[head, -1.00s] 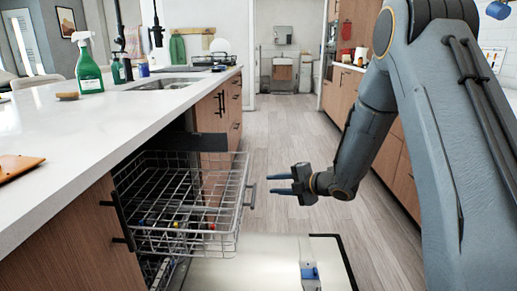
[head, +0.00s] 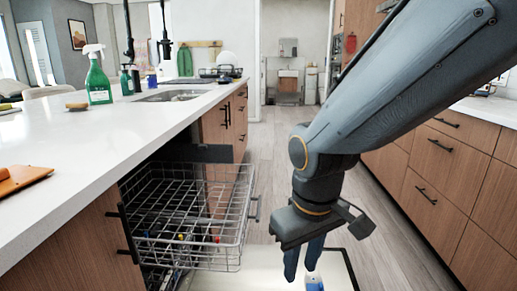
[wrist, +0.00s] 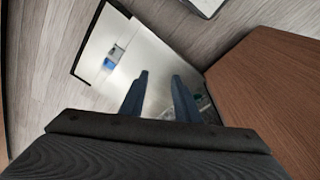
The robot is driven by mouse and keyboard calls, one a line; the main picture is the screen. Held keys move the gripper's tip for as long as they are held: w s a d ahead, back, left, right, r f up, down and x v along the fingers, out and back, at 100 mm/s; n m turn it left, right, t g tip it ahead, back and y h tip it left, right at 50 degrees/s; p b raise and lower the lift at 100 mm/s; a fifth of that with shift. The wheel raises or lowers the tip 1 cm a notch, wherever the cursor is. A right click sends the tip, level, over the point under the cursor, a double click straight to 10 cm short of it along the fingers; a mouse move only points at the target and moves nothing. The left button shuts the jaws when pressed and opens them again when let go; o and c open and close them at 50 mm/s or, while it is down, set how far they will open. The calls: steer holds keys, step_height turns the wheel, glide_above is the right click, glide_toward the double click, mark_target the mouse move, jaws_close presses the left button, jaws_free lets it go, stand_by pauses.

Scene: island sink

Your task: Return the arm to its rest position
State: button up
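My gripper (head: 303,262) hangs pointing down in the head view, to the right of the dishwasher rack, above the open dishwasher door. Its two blue-grey fingers also show in the wrist view (wrist: 158,90), apart with nothing between them. The arm comes in from the upper right and bends down at the wrist.
The wire dishwasher rack (head: 190,215) is pulled out under the white island counter (head: 70,150). The open door (wrist: 135,55) lies low, with a small blue and white part. A green spray bottle (head: 98,80) stands on the counter. Wooden drawers (head: 430,190) line the right; floor lies between.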

steer(key=s+r+m+g, duration=0.1)
steer(key=s+m+g, duration=0.1)
steer(key=s, duration=0.5)
steer(key=d+r+m+p, duration=0.3)
steer(key=d+r+p, duration=0.8)
steer(key=p, duration=1.1)
step_height(320, 180, up, 3)
